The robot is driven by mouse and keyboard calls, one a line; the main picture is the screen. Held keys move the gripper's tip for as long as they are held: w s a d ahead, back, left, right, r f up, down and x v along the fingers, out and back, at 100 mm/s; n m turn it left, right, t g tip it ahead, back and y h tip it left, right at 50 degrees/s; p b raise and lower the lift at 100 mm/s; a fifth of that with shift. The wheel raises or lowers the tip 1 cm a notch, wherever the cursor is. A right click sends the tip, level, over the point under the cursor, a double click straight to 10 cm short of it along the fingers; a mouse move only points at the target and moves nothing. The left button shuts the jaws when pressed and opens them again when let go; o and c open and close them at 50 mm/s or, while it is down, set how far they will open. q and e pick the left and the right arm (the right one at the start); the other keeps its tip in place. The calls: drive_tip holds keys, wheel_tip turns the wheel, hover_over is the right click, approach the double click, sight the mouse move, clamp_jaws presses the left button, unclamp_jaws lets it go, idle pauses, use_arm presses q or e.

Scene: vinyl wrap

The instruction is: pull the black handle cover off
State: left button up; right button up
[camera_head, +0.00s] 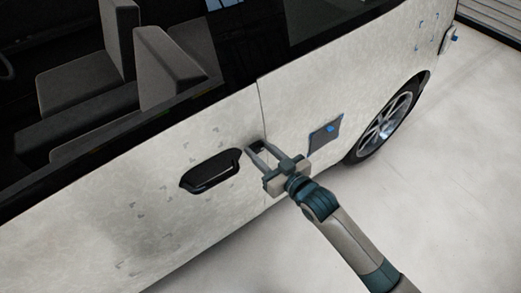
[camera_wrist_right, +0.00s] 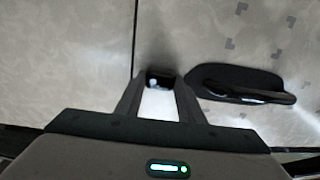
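A small black piece (camera_wrist_right: 161,79) with a pale spot sits on the pale car door, just left of the larger door handle in the right wrist view. It also shows as a dark patch (camera_head: 265,145) in the head view. I cannot tell whether it is the cover or a bare recess. My right gripper (camera_head: 257,146) reaches the door here, fingers apart, tips at either side of the dark piece (camera_wrist_right: 160,84). Whether they press on it is unclear. The black door handle (camera_head: 210,170) is on the door beside the gripper. My left gripper is not in view.
The car door panel (camera_head: 120,220) carries grey flecks. A grey square with a blue spot (camera_head: 325,136) is on the panel to the right. A wheel (camera_head: 388,122) lies beyond it. The pale floor (camera_head: 455,180) is clear at right.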

drive_tip(key=c, duration=0.5)
drive_tip(key=shift+s+d, duration=0.1)
drive_tip(key=shift+s+d+r+p, duration=0.15)
drive_tip(key=shift+s+d+p, duration=0.3)
drive_tip(key=shift+p, duration=0.25)
idle(0.7)
drive_tip(key=shift+s, duration=0.2)
drive_tip(key=shift+p+v, duration=1.8)
drive_tip(key=shift+v, duration=1.4)
drive_tip(key=shift+w+r, duration=0.1)
drive_tip(key=shift+r, duration=0.1)
